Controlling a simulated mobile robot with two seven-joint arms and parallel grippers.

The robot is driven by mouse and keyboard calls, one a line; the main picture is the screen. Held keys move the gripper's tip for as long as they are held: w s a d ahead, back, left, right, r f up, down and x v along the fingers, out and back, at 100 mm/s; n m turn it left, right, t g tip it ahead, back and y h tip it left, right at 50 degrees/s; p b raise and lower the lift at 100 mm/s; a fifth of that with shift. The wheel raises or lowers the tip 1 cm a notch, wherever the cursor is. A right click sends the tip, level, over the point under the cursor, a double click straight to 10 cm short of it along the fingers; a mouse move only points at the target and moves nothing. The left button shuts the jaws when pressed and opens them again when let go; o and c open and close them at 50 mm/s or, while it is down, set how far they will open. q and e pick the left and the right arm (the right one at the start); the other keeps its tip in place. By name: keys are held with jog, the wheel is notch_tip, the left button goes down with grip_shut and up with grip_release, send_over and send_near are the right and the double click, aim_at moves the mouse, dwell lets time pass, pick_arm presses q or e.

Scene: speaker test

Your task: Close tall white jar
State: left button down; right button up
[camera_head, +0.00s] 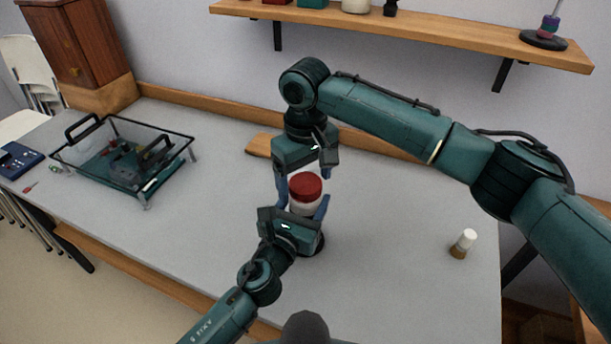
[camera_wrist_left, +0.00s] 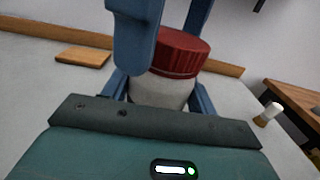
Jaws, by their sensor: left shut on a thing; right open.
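The white jar (camera_head: 305,207) stands upright near the middle of the table, with a red lid (camera_head: 305,187) on its top. In the left wrist view the jar's white body (camera_wrist_left: 160,92) and red lid (camera_wrist_left: 183,55) show close up; I cannot tell how tight the lid is. My left gripper (camera_head: 304,204) is shut on the jar's body, a blue finger on each side. My right gripper (camera_head: 304,176) is open and comes down from above, its fingers to either side of the lid. Its fingers hide part of the jar in the left wrist view.
A glass-sided case with a dark frame (camera_head: 175,132) stands at the left. A wooden board (camera_head: 260,145) lies behind the grippers. A shelf (camera_head: 450,32) runs along the wall. The table's front left is clear.

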notch_tip(320, 180, up, 12)
dwell(0.6)
pick_arm(q)
jog(key=shift+c, duration=1.9)
grip_release()
jog(key=b+v, duration=0.1)
jog(key=v, duration=1.2)
pick_arm(e)
jog(key=shift+f, duration=0.7)
pick_arm(q)
jog(key=shift+s, duration=0.1)
